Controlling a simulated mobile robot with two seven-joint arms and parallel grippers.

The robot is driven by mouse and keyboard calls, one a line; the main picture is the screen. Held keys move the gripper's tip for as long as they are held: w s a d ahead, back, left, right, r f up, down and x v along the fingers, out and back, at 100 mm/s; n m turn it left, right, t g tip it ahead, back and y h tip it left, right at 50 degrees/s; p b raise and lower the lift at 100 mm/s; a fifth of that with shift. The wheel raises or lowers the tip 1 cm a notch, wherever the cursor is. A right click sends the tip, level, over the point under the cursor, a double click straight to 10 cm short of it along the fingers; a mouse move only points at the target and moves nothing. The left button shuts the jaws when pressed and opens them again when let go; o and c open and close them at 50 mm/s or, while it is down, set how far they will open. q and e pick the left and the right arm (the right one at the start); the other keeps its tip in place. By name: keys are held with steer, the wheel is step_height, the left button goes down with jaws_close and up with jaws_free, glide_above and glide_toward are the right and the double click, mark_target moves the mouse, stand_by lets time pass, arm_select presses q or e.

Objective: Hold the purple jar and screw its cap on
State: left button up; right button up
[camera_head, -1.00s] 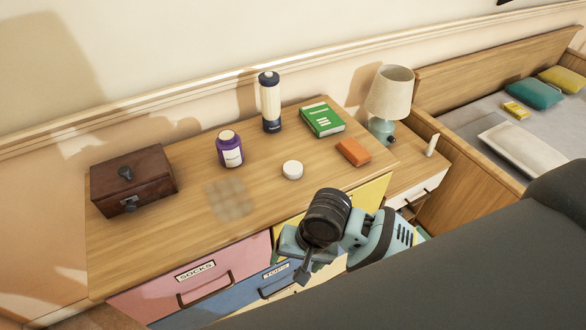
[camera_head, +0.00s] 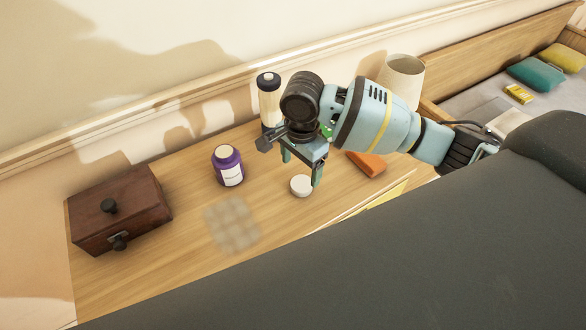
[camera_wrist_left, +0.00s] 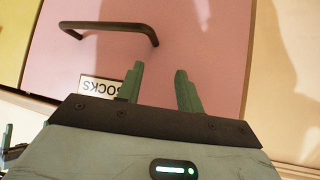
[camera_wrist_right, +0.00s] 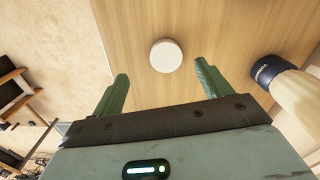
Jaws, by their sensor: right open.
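The purple jar (camera_head: 227,167) stands upright on the dresser top in the head view. It has a white label and a pale top without a cap on it. The round white cap (camera_head: 301,186) lies flat on the wood to the jar's right. My right gripper (camera_head: 301,168) is open above the cap and points down. In the right wrist view, the cap (camera_wrist_right: 165,56) shows beyond and between the spread fingers, with nothing held. My left gripper (camera_wrist_left: 156,84) shows only in its wrist view, open and empty in front of the pink drawer.
A brown wooden box (camera_head: 120,210) stands at the left of the dresser top (camera_head: 185,265). A tall dark-capped bottle (camera_head: 268,98) stands behind my right gripper. An orange block (camera_head: 366,163) lies right of the cap. A lamp (camera_head: 404,78) is farther right, partly hidden by my arm.

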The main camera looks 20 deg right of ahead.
mark_target(301, 185)
steer(key=shift+w, duration=0.25)
steer(key=shift+s+r, duration=0.1)
steer(key=shift+s, duration=0.3)
step_height(301, 185, down, 3)
steer(key=shift+w+r, duration=0.15)
arm_select(q)
steer(key=shift+s+f, duration=0.55)
steer(key=shift+s, duration=0.25)
